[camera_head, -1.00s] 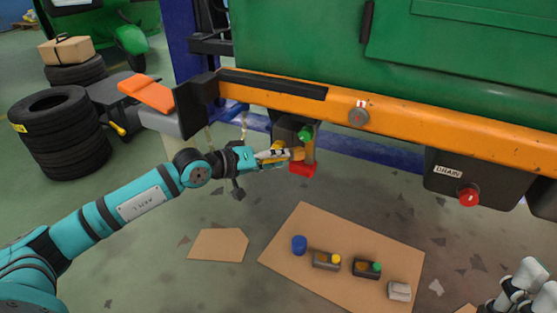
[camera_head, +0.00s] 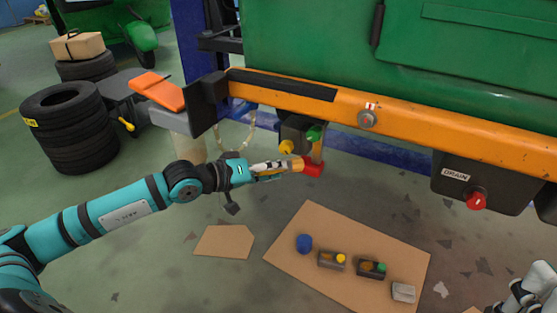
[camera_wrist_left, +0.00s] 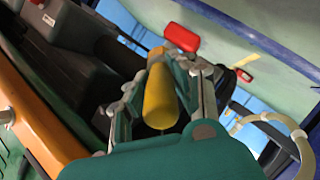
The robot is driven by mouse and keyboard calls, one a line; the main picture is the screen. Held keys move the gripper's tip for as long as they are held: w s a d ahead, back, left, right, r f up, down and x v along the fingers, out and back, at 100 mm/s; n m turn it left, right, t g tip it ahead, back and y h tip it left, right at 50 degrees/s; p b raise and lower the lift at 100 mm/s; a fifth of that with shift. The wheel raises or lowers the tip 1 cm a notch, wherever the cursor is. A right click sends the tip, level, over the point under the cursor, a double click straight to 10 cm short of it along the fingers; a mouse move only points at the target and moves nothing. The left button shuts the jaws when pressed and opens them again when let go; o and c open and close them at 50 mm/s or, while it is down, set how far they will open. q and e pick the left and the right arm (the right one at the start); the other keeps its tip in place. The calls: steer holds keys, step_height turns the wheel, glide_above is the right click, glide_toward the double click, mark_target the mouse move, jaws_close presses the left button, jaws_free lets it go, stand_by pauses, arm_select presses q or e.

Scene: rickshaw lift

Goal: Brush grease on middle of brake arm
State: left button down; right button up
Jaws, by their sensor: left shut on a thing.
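My left gripper (camera_head: 280,167) is shut on a yellow, orange-tipped tool (camera_head: 297,165), apparently the brush. In the left wrist view the tool (camera_wrist_left: 160,98) lies between the two fingers and points away from the wrist. The brake arm (camera_head: 317,151) appears to be the tan upright bar under the orange beam, with a red pad (camera_head: 313,170) at its lower end. The tool's tip is close to the bar's lower part and the pad; I cannot tell whether it touches. The pad (camera_wrist_left: 182,37) shows just beyond the tip. My right gripper (camera_head: 525,293) is partly cut off at bottom right.
A dark box with a green cap (camera_head: 314,134) and a yellow cap (camera_head: 287,147) hangs behind the bar. The orange beam (camera_head: 420,129) runs above. Cardboard (camera_head: 300,225) on the floor bears a blue cap (camera_head: 304,243) and small containers. Tires (camera_head: 68,130) stand left.

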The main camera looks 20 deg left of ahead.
arm_select(q)
steer(key=shift+s, duration=0.4)
steer(key=shift+s, duration=0.2)
steer(key=s, duration=0.2)
steer(key=shift+s, duration=0.3)
stand_by(0.5)
